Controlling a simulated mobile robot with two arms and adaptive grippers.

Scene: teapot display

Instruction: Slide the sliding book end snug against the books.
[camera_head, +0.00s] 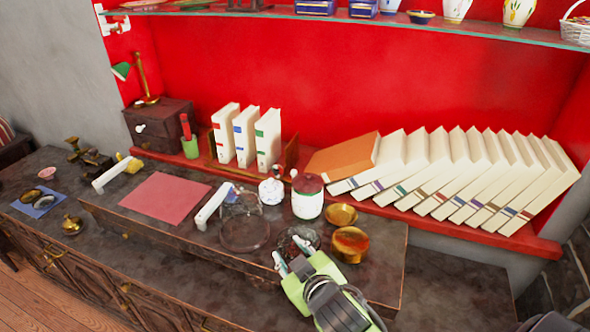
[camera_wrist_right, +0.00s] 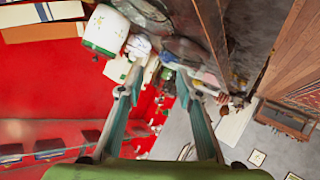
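A wooden book rack holds three upright cream books (camera_head: 245,135) on the red ledge. Its right end panel, the sliding book end (camera_head: 291,152), stands just right of the green-labelled book, apparently with a small gap. The rack's left end is partly hidden behind the books. My right gripper (camera_head: 290,254) is open and empty over the dark desk, in front of and below the rack. Its two spread fingers also show in the right wrist view (camera_wrist_right: 158,92), with nothing held between them. My left gripper is not in view.
Leaning books (camera_head: 470,180) and an orange book (camera_head: 343,155) fill the ledge at right. A glass shelf (camera_head: 400,22) runs above.

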